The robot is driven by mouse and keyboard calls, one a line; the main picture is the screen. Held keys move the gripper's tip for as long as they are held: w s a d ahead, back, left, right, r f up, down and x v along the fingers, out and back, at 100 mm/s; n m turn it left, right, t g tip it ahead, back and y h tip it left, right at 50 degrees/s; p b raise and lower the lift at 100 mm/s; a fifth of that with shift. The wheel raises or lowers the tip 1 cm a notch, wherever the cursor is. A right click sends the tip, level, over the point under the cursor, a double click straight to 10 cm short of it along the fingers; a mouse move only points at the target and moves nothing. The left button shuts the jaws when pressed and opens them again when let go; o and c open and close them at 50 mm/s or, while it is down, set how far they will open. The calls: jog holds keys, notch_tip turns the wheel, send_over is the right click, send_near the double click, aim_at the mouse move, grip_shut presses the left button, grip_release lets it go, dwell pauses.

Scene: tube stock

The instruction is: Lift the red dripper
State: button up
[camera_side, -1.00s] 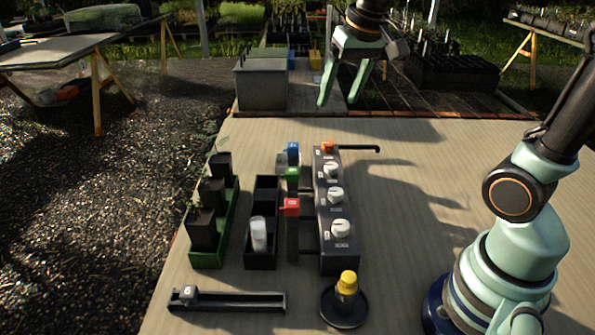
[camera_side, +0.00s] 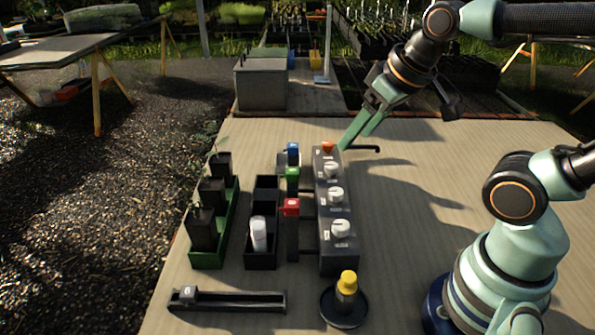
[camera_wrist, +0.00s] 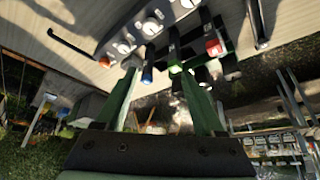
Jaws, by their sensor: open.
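The red dripper (camera_side: 290,207) is the nearest of a row of coloured heads in the side view, beside the left edge of the grey box with white knobs (camera_side: 326,254). The green one (camera_side: 292,174) and blue one (camera_side: 293,151) stand behind it. In the wrist view the red dripper (camera_wrist: 213,47) is beyond the right finger, right of the green one (camera_wrist: 175,69) and blue one (camera_wrist: 147,76). My gripper (camera_side: 347,142) is open and empty at the far end of the box, apart from the red dripper. Its fingers (camera_wrist: 160,72) also show in the wrist view.
A black tray (camera_side: 262,262) with a white cylinder and a green tray (camera_side: 208,258) with plant pots stand left of the red dripper. A black dish (camera_side: 344,317) with a yellow-topped bottle and a black rail (camera_side: 235,301) lie in front.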

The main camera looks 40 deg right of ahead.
jog(key=n+g, duration=0.6)
jog(key=n, duration=0.3)
send_over(291, 202)
jog(key=f, duration=0.7)
jog(key=shift+w+a+f, duration=0.15)
jog(key=shift+a+f, duration=0.05)
jog(key=shift+f, duration=0.05)
jog(key=shift+s+d+f, duration=0.1)
jog(key=shift+f, duration=1.2)
jog(key=shift+s+d+f, duration=0.1)
jog(key=shift+f, duration=1.15)
grip_shut()
